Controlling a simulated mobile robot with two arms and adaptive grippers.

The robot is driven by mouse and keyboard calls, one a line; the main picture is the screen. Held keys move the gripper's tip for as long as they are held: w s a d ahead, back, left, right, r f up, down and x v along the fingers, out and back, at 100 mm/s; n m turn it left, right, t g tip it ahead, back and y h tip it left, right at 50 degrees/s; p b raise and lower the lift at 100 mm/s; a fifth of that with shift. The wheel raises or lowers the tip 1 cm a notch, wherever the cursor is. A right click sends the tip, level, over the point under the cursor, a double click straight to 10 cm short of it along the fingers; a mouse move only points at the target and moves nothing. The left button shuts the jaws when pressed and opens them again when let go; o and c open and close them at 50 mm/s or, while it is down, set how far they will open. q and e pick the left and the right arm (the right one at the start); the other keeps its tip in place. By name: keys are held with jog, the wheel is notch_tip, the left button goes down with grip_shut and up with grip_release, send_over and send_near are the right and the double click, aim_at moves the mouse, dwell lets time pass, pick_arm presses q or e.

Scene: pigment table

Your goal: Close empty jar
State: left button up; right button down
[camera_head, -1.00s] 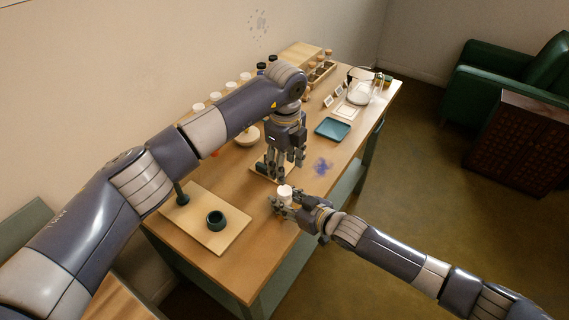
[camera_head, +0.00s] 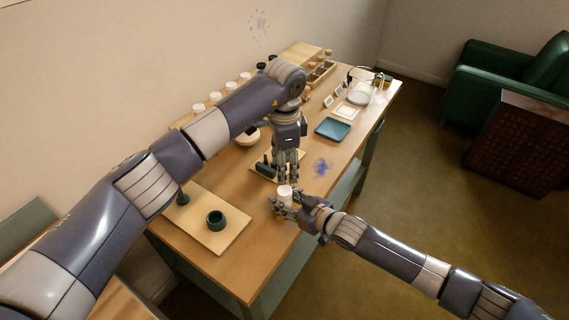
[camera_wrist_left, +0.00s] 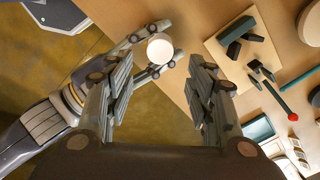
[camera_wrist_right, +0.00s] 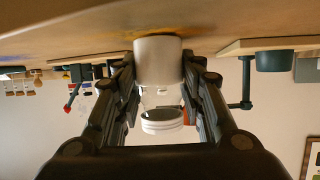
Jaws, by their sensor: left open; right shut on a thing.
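The jar (camera_head: 285,193) looks white and upright in the head view, held near the table's front edge. My right gripper (camera_head: 286,204) is shut on it. In the right wrist view, which shows the table at the top, the jar has a white band (camera_wrist_right: 158,60), a clear part and a white ring-like end (camera_wrist_right: 162,121). Whether that end is a seated lid, I cannot tell. In the left wrist view its round white top (camera_wrist_left: 160,47) lies beyond my open, empty left fingers (camera_wrist_left: 163,80). My left gripper (camera_head: 287,178) points down just behind the jar.
A wooden board (camera_head: 235,231) with a dark green bowl (camera_head: 215,220) is at the left. A smaller board (camera_wrist_left: 240,55) with dark blocks lies behind the jar. White-capped jars (camera_head: 214,97) line the wall side. A teal tray (camera_head: 332,129) stands farther back.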

aim_at(284, 190)
pick_arm(q)
notch_tip(284, 190, down, 8)
jog(key=shift+f, duration=0.1)
dwell(0.4)
jog(key=c, duration=1.1)
jog(key=m, duration=0.6)
jog(key=o, duration=1.1)
jog(key=shift+o, duration=0.2)
